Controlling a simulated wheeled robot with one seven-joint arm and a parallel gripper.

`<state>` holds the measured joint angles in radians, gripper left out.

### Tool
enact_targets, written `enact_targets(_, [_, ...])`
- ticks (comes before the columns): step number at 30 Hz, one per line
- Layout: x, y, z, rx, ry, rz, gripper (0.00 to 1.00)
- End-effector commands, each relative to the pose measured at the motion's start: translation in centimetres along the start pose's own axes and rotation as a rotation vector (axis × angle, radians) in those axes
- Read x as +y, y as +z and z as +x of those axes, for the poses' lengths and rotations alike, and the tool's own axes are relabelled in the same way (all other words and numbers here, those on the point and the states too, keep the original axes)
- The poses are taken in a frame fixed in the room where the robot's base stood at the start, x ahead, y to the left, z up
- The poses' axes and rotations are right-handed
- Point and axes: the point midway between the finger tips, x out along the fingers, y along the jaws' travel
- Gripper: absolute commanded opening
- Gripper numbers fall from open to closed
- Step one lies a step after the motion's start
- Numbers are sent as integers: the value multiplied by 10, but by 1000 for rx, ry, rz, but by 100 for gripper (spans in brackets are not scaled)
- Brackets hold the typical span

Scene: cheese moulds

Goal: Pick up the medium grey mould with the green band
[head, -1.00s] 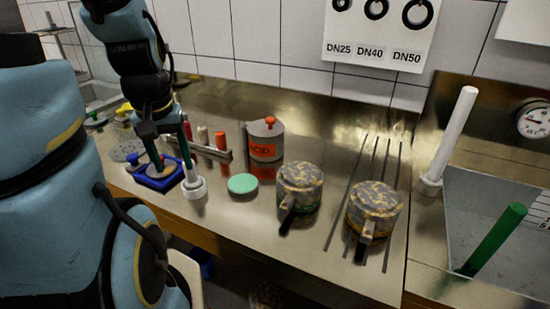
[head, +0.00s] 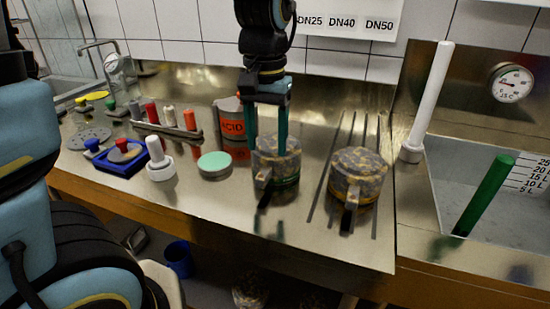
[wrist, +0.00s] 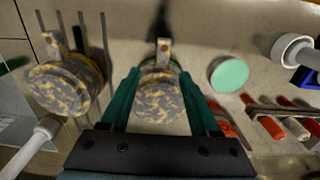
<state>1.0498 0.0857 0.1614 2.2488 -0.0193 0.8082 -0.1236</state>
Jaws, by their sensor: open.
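The mould with the green band (head: 286,168) is a round pot with a mottled grey and yellow body and a dark handle towards the front. It stands upright on the steel counter, and its green band shows low on its side. My gripper (head: 268,152) is open and points down at this mould. In the wrist view the mould (wrist: 158,101) lies between the fingers of my gripper (wrist: 159,74), with its handle towards the top. I cannot tell whether a finger touches it. A similar mould with a yellow-orange band (head: 358,172) stands to the right; it also shows in the wrist view (wrist: 64,86).
A mint-green disc (head: 215,163) lies to the left, with a white plunger-like piece (head: 160,165) and a blue tray (head: 112,163) beyond. A red-labelled ACID canister (head: 230,128) stands close behind the gripper. A sink (head: 450,185) is at right.

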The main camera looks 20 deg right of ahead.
Motion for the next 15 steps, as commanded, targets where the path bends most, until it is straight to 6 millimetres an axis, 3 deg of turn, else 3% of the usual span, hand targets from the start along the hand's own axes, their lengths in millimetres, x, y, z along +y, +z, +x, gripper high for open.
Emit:
enact_targets(6, [-1, 1, 32, -4, -1, -2, 62])
enact_targets(15, [-4, -1, 56, -5, -2, -4, 62])
